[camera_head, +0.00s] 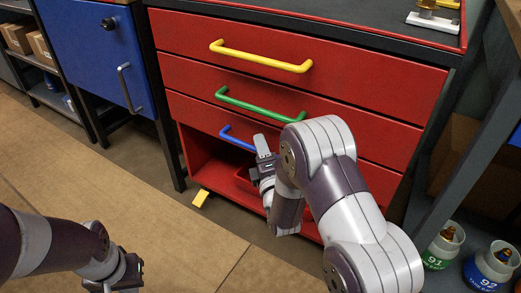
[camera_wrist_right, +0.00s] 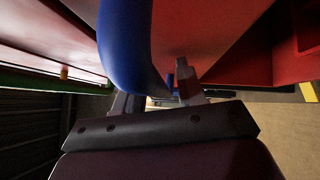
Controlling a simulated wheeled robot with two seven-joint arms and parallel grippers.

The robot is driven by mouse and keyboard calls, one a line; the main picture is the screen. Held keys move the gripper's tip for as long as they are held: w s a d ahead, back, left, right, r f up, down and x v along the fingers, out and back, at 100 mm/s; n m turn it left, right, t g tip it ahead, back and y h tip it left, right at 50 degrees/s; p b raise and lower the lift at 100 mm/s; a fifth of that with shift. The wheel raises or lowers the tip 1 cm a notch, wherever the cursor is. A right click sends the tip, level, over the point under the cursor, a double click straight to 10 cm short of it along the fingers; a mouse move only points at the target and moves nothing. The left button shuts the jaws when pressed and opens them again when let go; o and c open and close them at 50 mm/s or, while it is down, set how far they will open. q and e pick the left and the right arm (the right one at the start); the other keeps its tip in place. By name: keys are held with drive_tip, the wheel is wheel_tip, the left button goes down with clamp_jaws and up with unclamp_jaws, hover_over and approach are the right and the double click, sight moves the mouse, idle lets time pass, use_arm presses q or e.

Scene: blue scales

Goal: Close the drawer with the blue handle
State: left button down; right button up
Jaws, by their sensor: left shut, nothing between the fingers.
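The blue handle (camera_head: 236,140) is on the third drawer front (camera_head: 200,117) down in the red cabinet. Its right part is hidden behind my right gripper. I cannot tell how far this drawer stands out. My right gripper (camera_head: 264,156) is at the right part of the blue handle. In the right wrist view the handle (camera_wrist_right: 124,45) looms close, with its lower end near the gap between the spread fingertips (camera_wrist_right: 155,92). I cannot tell whether they touch. My left gripper (camera_head: 122,278) is shut and empty, low at the left, away from the cabinet.
Drawers with a yellow handle (camera_head: 260,56) and a green handle (camera_head: 258,103) are above. An open red compartment (camera_head: 212,165) is below. A blue cabinet (camera_head: 95,50) stands left. Labelled containers (camera_head: 441,247) are at the lower right.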

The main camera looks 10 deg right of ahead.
drive_tip(key=s+f+p, duration=0.1)
drive_tip(key=s+p, duration=0.2)
drive_tip(key=s, duration=0.9)
drive_tip(key=shift+s+f+p, duration=0.3)
drive_tip(key=shift+f+p, duration=0.1)
